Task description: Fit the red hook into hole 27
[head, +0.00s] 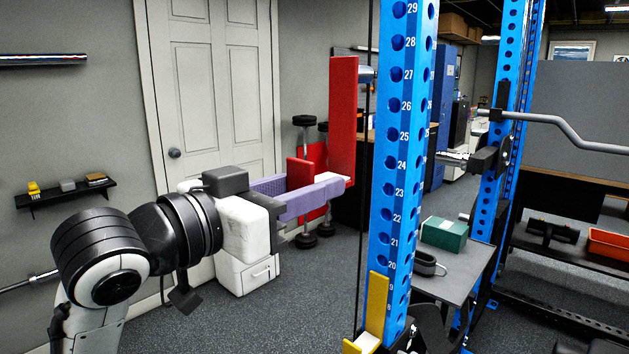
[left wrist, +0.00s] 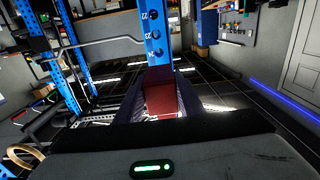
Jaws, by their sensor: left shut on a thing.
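The red hook (head: 343,120) stands upright just left of the blue post (head: 390,180), its tall plate rising above my gripper. A silver pin (head: 367,74) at its top points at the post, level with hole 27 (head: 396,74). I cannot tell whether the pin tip is inside a hole, as the post edge hides it. My left gripper (head: 325,188) has its purple fingers shut on the hook's lower arm. In the left wrist view the red hook (left wrist: 160,100) sits between the fingers, with the blue post (left wrist: 154,35) beyond. My right gripper is not in view.
A yellow hook (head: 377,308) sits low on the same post. A second blue post (head: 505,130) holds a bent bar (head: 560,125). A grey bench (head: 450,275) bears a green box (head: 444,233). Dumbbells (head: 304,180) stand behind my gripper.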

